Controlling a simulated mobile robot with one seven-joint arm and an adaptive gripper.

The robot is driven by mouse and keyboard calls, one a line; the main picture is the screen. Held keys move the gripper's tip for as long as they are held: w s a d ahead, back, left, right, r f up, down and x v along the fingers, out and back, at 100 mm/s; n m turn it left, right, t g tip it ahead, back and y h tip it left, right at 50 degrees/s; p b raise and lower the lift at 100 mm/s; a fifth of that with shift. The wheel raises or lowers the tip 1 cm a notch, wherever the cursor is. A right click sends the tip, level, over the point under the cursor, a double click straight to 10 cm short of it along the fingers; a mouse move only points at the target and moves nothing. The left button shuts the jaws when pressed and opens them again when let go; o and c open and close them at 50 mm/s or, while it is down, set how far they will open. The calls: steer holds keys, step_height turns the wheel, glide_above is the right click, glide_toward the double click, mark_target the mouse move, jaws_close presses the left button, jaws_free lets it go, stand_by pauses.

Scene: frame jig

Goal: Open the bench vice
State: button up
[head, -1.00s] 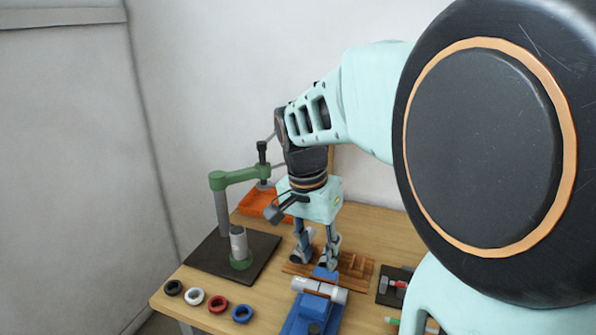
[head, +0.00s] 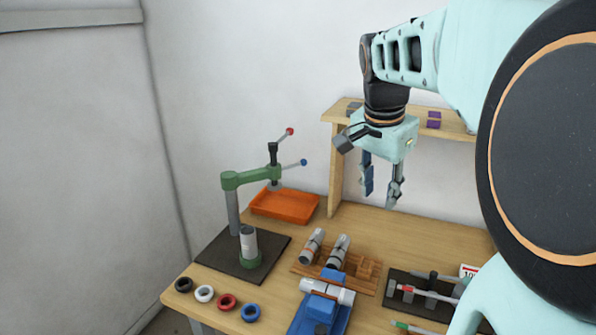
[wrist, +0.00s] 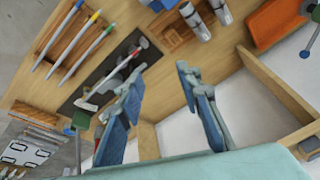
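The blue bench vice (head: 340,318) stands at the front of the table in the head view, its lower part cut off by the frame edge. A pale grey cylinder (head: 340,294) lies crosswise at its top; I cannot tell how tightly the jaws hold it. My gripper (head: 379,199) hangs in the air above and behind the vice, to its right, fingers pointing down. It is open and empty. In the wrist view my gripper (wrist: 160,78) shows its two blue-grey fingers well apart, with nothing between them.
Two grey cylinders (head: 338,250) rest in a wooden rack behind the vice. A green-armed press (head: 250,178) on a dark base, an orange tray (head: 285,205) and several coloured rings stand left. A dark tool mat (head: 425,308) lies right, a wooden shelf (head: 338,150) behind.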

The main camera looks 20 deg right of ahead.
steer(key=shift+d+r, duration=0.1)
steer(key=shift+d, duration=0.05)
steer(key=shift+c, duration=1.4)
steer(key=a+f+m+b, duration=0.1)
steer(key=a+f, duration=0.1)
steer(key=a, duration=0.1)
steer(key=a+f+m+g+b, duration=0.1)
steer(key=a+f+m, duration=0.1)
steer(key=a+f, duration=0.1)
steer(key=a+f+m+b, duration=0.1)
steer(key=a+f+b, duration=0.1)
steer(key=a+f, duration=0.1)
steer(key=shift+a+f+g, duration=0.2)
steer(key=shift+a+g, duration=0.2)
steer(key=shift+a, duration=0.5)
jaws_close()
steer(key=s+a+f+m+g+b, duration=0.1)
steer(key=s+a+f+m+b, duration=0.15)
steer(key=a+f+m, duration=0.35)
steer(key=s+a+f+m+g+b, duration=0.2)
steer(key=s+a+f, duration=0.15)
steer(key=a, duration=0.35)
steer(key=s+d+f, duration=0.3)
steer(key=d+f, duration=0.2)
steer(key=f, duration=0.6)
steer(key=shift+s+d, duration=0.2)
steer(key=shift+d, duration=0.05)
